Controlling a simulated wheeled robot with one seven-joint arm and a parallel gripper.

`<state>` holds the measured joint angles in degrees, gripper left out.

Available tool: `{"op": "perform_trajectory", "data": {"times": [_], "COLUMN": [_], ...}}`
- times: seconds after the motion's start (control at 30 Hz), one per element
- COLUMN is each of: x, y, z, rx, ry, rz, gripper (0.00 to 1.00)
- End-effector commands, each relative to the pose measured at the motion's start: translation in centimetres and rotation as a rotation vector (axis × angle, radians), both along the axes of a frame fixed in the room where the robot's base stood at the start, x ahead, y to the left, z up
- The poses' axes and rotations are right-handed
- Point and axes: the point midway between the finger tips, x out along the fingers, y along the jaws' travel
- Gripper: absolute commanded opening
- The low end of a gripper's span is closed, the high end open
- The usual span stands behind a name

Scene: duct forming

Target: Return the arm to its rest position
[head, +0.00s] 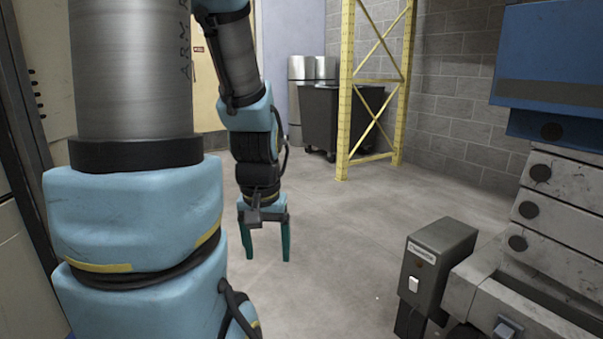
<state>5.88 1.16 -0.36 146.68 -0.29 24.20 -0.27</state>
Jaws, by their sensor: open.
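My gripper (267,246) hangs pointing down in the middle left of the head view, at the end of my blue and grey arm. Its two teal fingers are apart, and nothing is between them. It is over bare concrete floor and touches nothing. My large upper arm links fill the left side of the view and hide what is behind them.
A blue and grey machine (560,200) with a grey switch box (437,262) stands at the right. A yellow rack frame (346,95), a dark wheeled bin (322,117) and shiny metal cylinders (302,68) are at the back. The floor (340,230) between is clear.

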Motion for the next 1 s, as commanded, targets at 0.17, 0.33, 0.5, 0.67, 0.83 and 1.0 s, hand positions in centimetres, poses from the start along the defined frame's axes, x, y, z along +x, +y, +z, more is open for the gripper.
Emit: {"op": "perform_trajectory", "data": {"times": [0.17,0.33,0.5,0.67,0.83,1.0], "x": [0.0,0.0,0.0,0.0,0.0,0.0], "y": [0.0,0.0,0.0,0.0,0.0,0.0], "z": [7.6,13.0,18.0,21.1,22.1,22.0], "rx": [0.0,0.0,0.0,0.0,0.0,0.0], "ry": [0.0,0.0,0.0,0.0,0.0,0.0], "rz": [0.0,0.0,0.0,0.0,0.0,0.0], "gripper": [0.77,0.77,0.77,0.77,0.77,0.77]}}
